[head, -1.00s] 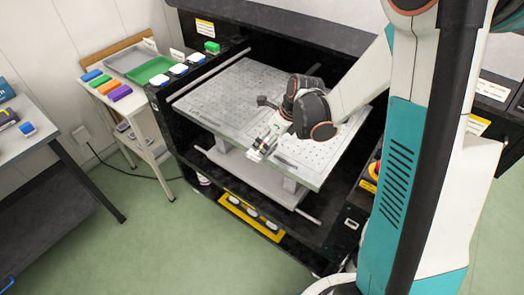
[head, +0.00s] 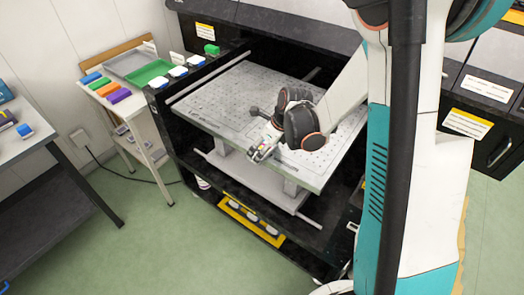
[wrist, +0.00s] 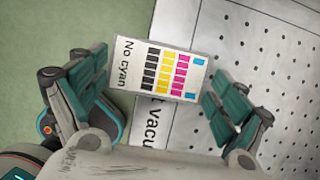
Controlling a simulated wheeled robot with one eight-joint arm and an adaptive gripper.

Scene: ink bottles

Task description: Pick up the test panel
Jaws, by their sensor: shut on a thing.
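The test panel (wrist: 160,68) is a small white card printed "No cyan", with black, yellow and magenta patches and a few blue ones. In the head view my gripper (head: 262,151) is at the front edge of the perforated table (head: 225,110), with the small panel barely readable there. The panel overlaps the table edge in the wrist view, partly covering printed lettering. Its height above the table is hard to tell.
The perforated table sits inside a black machine frame (head: 170,130). A side stand at left holds a green tray (head: 148,72) and several coloured blocks. Another table (head: 30,140) stands at far left. Green floor (head: 150,240) is open in front.

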